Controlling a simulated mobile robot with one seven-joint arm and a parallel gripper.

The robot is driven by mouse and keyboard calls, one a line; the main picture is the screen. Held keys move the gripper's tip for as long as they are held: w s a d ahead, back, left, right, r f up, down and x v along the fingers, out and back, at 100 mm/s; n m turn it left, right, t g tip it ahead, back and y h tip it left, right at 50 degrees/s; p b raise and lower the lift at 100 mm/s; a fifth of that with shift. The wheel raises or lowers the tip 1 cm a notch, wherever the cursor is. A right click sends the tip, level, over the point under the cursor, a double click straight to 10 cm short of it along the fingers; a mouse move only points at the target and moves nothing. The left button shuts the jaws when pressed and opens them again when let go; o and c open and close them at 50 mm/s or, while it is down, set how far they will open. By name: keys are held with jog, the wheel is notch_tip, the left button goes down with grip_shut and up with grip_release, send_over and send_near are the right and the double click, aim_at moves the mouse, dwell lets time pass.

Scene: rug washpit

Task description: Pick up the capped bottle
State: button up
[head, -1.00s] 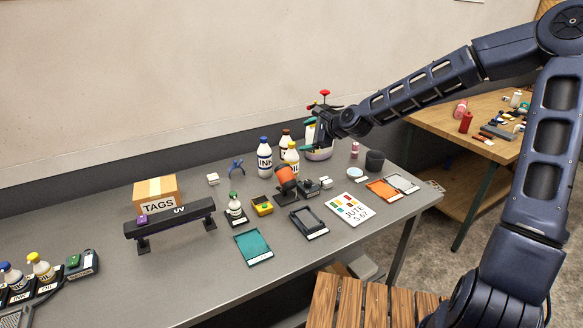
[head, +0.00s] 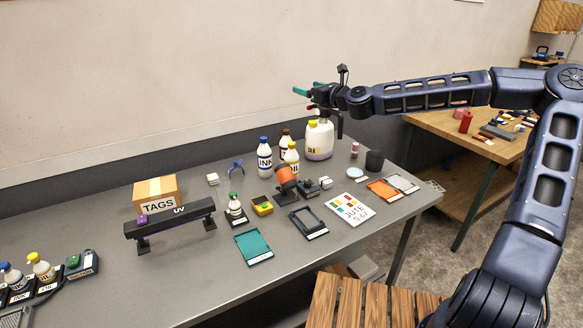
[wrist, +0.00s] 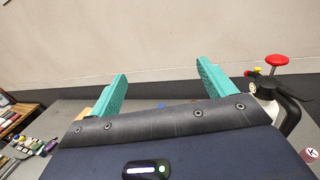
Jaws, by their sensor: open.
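Several capped bottles stand on the grey table, and I cannot tell which one is meant. An INK bottle (head: 265,157) with a blue cap, a bottle with a yellow cap (head: 291,158) and a dark-capped bottle (head: 285,139) stand close together at the back. A small green-capped bottle (head: 235,211) stands farther forward. An ink bottle (head: 12,278) and an oil bottle (head: 41,268) stand at the far left. My gripper (head: 304,88) is open and empty, high above the table's back; its teal fingers (wrist: 160,74) show apart in the wrist view.
A large pump jug (head: 318,142) stands below my gripper; its red knob (wrist: 278,61) shows at right in the wrist view. The UV lamp bar (head: 172,219), TAGS box (head: 157,190) and orange-headed device (head: 286,178) crowd the table. The wall is close behind.

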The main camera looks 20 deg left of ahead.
send_near(289, 156)
jog(key=w+f, duration=0.2)
jog(key=w, duration=0.1)
jog(key=shift+a+f, duration=0.15)
jog(key=shift+a, duration=0.15)
jog(key=shift+x, duration=5.3)
jog(key=c, duration=1.4)
